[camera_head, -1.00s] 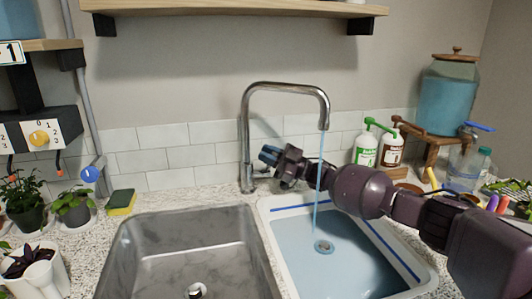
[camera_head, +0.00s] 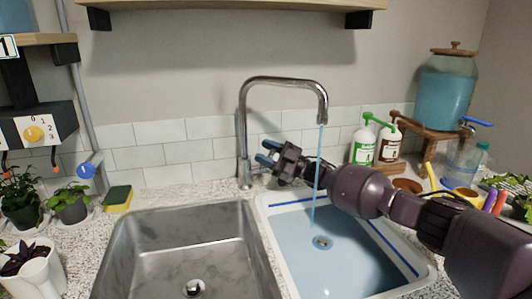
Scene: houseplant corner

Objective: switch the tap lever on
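The chrome tap (camera_head: 243,130) stands behind the two sinks, with its spout arching to the right. A thin stream of water (camera_head: 318,175) falls from the spout into the right basin. The short lever (camera_head: 258,171) at the right of the tap's base is small and partly hidden by my gripper. My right gripper (camera_head: 266,153) has its two blue fingers apart, just right of the tap's post and above the lever. Nothing shows between the fingers. I cannot tell whether it touches the lever. My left gripper is not in view.
A steel basin (camera_head: 145,222) is at left and a white basin (camera_head: 275,225) holding water at right, below my arm. A green-capped bottle (camera_head: 364,145), a brown bottle (camera_head: 390,145) and a water dispenser (camera_head: 446,98) stand right.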

